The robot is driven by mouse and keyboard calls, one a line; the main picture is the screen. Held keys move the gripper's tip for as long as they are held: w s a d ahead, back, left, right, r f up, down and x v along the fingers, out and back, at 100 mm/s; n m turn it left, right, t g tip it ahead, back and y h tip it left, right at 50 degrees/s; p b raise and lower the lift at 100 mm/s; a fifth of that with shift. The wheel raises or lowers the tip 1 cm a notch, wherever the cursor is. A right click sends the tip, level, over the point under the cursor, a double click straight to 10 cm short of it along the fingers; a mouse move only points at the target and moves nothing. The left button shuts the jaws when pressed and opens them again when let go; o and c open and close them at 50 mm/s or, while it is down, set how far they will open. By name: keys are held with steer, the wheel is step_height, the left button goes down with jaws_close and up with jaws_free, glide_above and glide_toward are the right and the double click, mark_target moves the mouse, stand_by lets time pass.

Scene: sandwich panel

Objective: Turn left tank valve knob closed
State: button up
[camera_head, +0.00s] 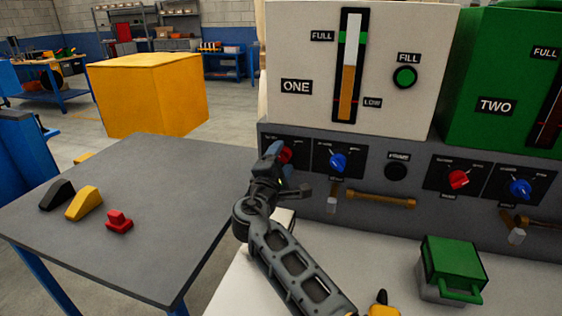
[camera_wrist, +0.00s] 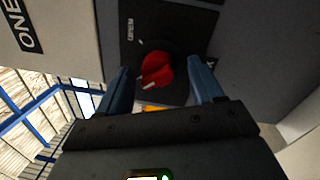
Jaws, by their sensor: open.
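The left tank, labelled ONE (camera_head: 295,40), is white with a level gauge, above a grey panel. Under it are a red knob (camera_head: 287,155) and a blue knob (camera_head: 338,162), each on a black plate. My gripper (camera_head: 276,157) is at the red knob. In the wrist view the red knob (camera_wrist: 156,70) lies between the two blue fingers of my gripper (camera_wrist: 159,72), with gaps on both sides. The jaws are open and hold nothing. My gripper partly hides the red knob's plate in the head view.
The green tank TWO (camera_head: 495,105) stands at right, with its own red knob (camera_head: 458,180) and blue knob (camera_head: 521,188). A brass handle (camera_head: 380,199) juts from the panel. A green-lidded box (camera_head: 452,265) is on the counter. A grey table (camera_head: 150,200) at left holds small blocks.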

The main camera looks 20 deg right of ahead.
steer(key=v, duration=0.7)
steer(key=shift+s+a+b, duration=0.25)
steer(key=shift+s+b, duration=0.05)
steer(key=shift+s, duration=0.05)
steer(key=shift+f, duration=0.1)
